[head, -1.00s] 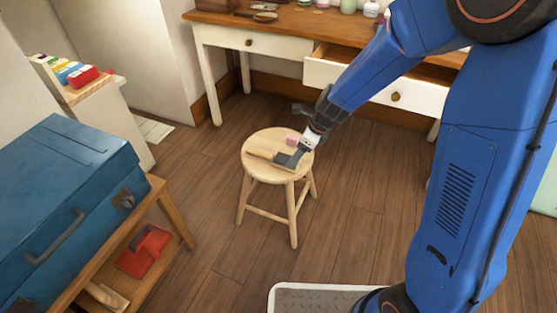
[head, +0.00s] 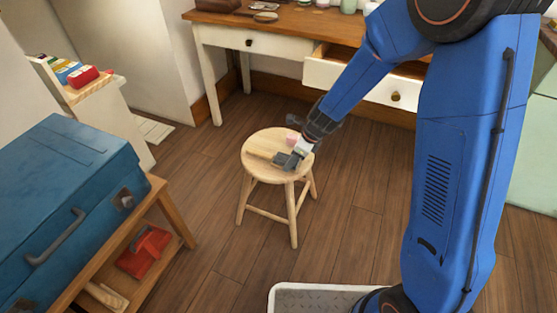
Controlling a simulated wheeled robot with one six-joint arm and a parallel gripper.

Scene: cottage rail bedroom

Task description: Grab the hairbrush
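A round wooden stool (head: 252,170) stands on the floor in the middle of the head view. A light wooden bar (head: 260,153), which looks like the hairbrush's handle, lies on its seat. My gripper (head: 283,160) is low over the seat at the bar's right end, its dark fingers overlapping that end. The fingers hide whatever is there, so I cannot tell whether they are open or closed on it. A small pink item (head: 292,138) lies behind the gripper on the seat. A brown oval item (head: 265,17) on the desk is too small to identify.
A white desk (head: 245,41) with a wooden top and an open drawer (head: 347,78) stands behind the stool. A blue case (head: 65,195) rests on a wooden rack at left, with a red item (head: 145,252) below. The floor around the stool is mostly clear.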

